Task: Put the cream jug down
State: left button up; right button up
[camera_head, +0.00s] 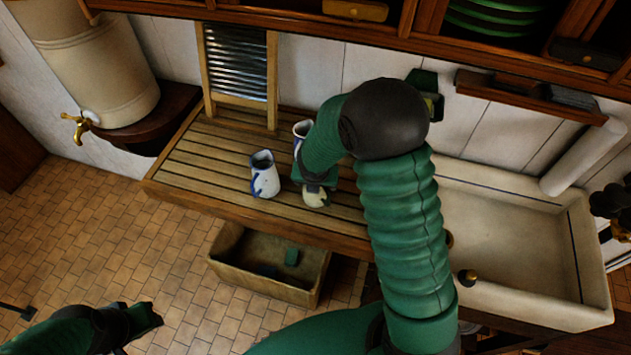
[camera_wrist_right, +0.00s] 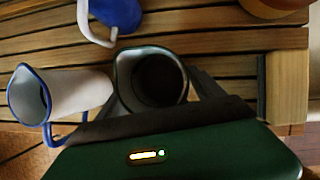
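The cream jug (camera_head: 316,197) is at the slatted draining board (camera_head: 195,165), partly hidden under my right gripper (camera_head: 318,180). In the right wrist view the jug's round mouth (camera_wrist_right: 158,78) with its dark inside lies between the fingers of my right gripper (camera_wrist_right: 155,92), which looks shut on it. The jug looks upright; I cannot tell whether its base touches the slats. My left gripper (camera_head: 146,318) is low at the left, over the floor and away from the board; its fingers are too unclear to read.
A white jug with blue (camera_head: 264,175) stands close left of the cream jug. Another blue-and-white piece (camera_head: 301,130) stands behind, partly hidden by my arm. A washboard (camera_head: 238,70) leans at the back. A sink (camera_head: 500,235) lies right. The board's left part is clear.

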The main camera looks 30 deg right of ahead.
jog(key=shift+o, duration=0.6)
jog(key=shift+w, duration=0.1)
jog(key=shift+r, duration=0.4)
jog(key=p+v, duration=0.3)
jog(key=v, duration=0.8)
jog(key=s+a+m+y, duration=0.1)
jog(key=s+m, duration=0.3)
jog(key=m, duration=0.5)
jog(key=s+a+m, duration=0.4)
jog(key=m, duration=0.5)
jog(key=s+a+m+g+y, duration=0.1)
jog(key=s+a+m, duration=0.2)
jog(key=m, duration=0.6)
jog(key=shift+s+m+y, duration=0.3)
jog(key=shift+s+m, duration=0.1)
jog(key=shift+w+a+f, duration=0.1)
jog(key=shift+f, duration=0.05)
